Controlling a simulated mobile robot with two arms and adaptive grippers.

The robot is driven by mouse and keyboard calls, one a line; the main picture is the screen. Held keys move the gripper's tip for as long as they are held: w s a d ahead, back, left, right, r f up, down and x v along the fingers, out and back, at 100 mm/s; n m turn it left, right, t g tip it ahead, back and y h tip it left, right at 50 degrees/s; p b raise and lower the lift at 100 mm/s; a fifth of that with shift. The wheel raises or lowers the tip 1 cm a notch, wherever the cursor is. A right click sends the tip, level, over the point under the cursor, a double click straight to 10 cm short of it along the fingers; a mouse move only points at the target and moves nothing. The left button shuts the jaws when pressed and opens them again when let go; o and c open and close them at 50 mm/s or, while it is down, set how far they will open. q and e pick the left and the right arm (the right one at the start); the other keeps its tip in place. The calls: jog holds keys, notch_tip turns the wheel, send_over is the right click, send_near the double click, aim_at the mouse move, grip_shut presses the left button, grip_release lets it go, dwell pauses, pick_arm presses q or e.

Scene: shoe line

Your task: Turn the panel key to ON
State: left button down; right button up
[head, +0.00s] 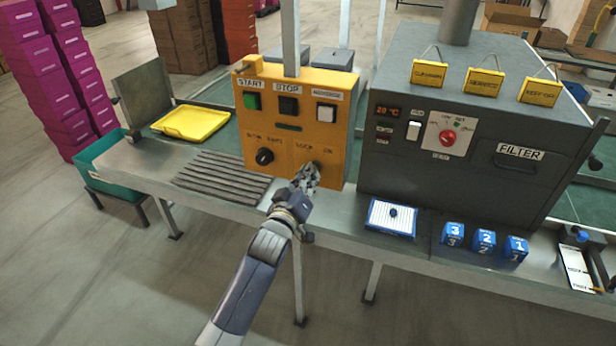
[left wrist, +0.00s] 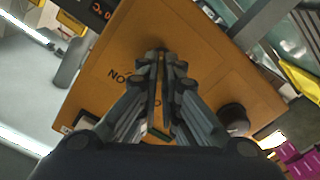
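The yellow control panel (head: 272,130) stands on the bench, with START, STOP and other buttons above and a LOCK/ON key switch (head: 317,165) at its lower right. My left gripper (head: 309,172) is at this key switch. In the left wrist view the two fingers (left wrist: 160,62) are nearly together, with their tips at the panel face beside the ON label (left wrist: 118,75). The fingers look shut on the key, which they mostly hide, so its angle cannot be read. My right gripper is not in view.
A black selector knob (head: 264,156) sits left of the key switch. The grey FILTER machine (head: 400,170) stands close on the right. A yellow tray (head: 192,123) and grey slats (head: 222,178) lie left. Blue numbered blocks (head: 484,240) and a blue-white pad (head: 391,218) lie on the bench's right side.

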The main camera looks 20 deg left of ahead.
pick_arm(q)
jog(key=shift+m, duration=0.3)
jog(key=m+p, duration=0.1)
jog(key=m, duration=0.9)
jog(key=shift+d, duration=0.15)
jog(key=shift+m, duration=1.6)
jog(key=c, duration=1.8)
grip_release()
jog(key=shift+d, duration=0.1)
